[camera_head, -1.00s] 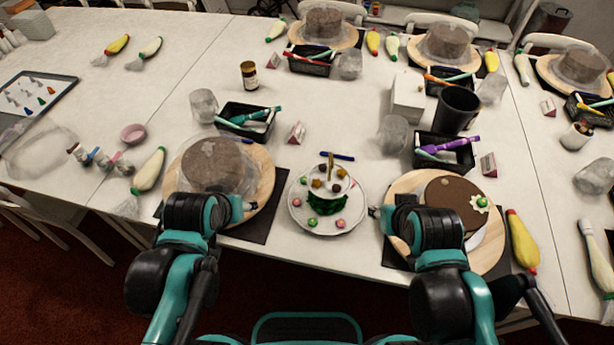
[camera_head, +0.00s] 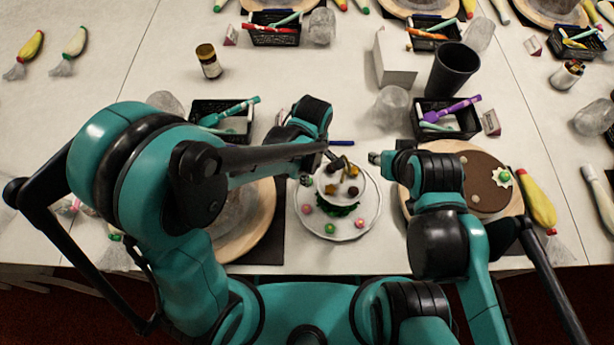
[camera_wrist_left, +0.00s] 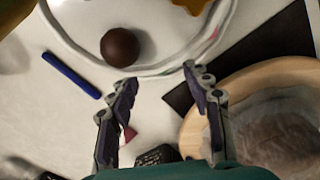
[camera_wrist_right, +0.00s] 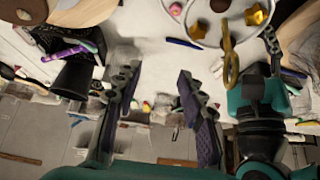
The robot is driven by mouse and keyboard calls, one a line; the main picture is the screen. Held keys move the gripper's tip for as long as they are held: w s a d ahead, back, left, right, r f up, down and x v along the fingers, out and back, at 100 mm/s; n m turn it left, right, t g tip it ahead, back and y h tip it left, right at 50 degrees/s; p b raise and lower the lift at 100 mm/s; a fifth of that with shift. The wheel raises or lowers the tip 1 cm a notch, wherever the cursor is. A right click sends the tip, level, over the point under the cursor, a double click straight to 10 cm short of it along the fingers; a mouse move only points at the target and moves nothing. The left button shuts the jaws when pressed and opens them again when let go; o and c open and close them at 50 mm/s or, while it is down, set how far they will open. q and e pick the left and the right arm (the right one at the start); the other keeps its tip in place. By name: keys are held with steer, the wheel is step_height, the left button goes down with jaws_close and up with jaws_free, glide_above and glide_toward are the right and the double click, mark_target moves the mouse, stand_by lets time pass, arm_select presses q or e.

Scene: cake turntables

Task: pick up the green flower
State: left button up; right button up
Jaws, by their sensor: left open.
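A small green flower (camera_head: 330,229) lies on the front of the lower plate of a white two-tier stand (camera_head: 372,222), among pink pieces. My left gripper (camera_wrist_left: 160,77) is open and empty; in the left wrist view its fingertips are near the rim of a white plate (camera_wrist_left: 150,72) with a dark ball. The green flower cannot be made out there. In the head view my left arm crosses to behind the stand, hiding much of that gripper. My right gripper (camera_wrist_right: 156,72) is open and empty; in the head view it (camera_head: 375,158) is right of the stand's top.
A round cake on a wooden board (camera_head: 262,225) stands left of the stand, mostly behind my left arm. A brown cake (camera_head: 475,185) stands right. Black baskets (camera_head: 450,125), a black cup (camera_head: 453,70) and a blue pen (camera_head: 342,143) are behind.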

arm_select(q)
steer(key=f+b, duration=0.1)
steer(key=f, duration=0.1)
steer(key=f+b, duration=0.1)
steer(key=f, duration=0.1)
steer(key=f+b, duration=0.1)
steer(key=f, duration=0.1)
steer(key=shift+w+a+f, duration=0.15)
steer(key=shift+w+a, duration=0.2)
steer(key=shift+a, duration=0.05)
steer(key=c, duration=0.8)
